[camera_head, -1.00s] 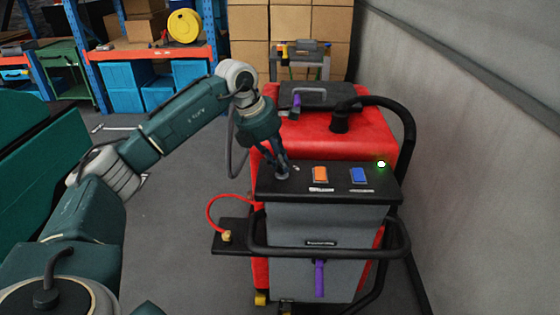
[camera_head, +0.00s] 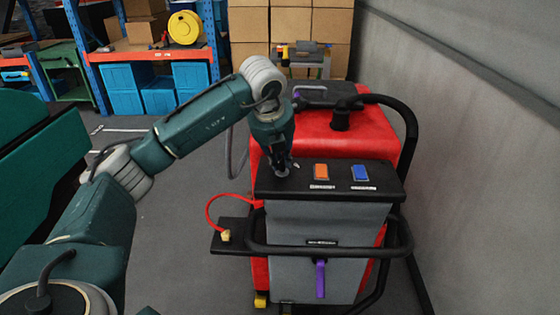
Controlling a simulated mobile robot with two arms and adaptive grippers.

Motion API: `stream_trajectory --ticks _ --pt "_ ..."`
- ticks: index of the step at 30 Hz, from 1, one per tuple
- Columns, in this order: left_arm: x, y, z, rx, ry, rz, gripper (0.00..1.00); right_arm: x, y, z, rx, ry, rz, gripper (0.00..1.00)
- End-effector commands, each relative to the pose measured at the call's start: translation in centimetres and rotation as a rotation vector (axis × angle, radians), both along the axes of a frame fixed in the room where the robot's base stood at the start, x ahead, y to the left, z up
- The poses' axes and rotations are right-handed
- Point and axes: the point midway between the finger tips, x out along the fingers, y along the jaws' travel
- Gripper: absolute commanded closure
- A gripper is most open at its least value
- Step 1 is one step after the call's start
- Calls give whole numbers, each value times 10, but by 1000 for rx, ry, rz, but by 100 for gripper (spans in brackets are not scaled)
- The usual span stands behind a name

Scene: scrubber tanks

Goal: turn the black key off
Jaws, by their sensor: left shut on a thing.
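The black key is hidden between the fingers of my left gripper (camera_head: 283,171), at the left end of the black control panel (camera_head: 342,181) on the red and grey scrubber (camera_head: 325,137). My left gripper comes down from above and is shut on the key. An orange switch (camera_head: 321,171) and a blue switch (camera_head: 360,173) sit to the right of it on the panel. No green light shows at the panel's right end. My right gripper is not in view.
A black handlebar (camera_head: 330,251) runs across the scrubber's front, with a purple lever (camera_head: 320,278) below it. A red cable (camera_head: 212,205) loops at the left. A grey wall (camera_head: 470,170) stands at the right. Shelves with blue bins (camera_head: 157,95) and cardboard boxes stand at the back.

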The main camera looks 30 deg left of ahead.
Motion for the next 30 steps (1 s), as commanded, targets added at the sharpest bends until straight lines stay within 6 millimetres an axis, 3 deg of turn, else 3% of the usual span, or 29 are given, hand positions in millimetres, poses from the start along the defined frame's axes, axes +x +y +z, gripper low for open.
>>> stream_trajectory --ticks 12,30 --pt "1 -1 2 -1 -6 241 100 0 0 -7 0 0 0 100" --pt "0 0 3 -1 -6 297 100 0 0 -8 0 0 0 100"
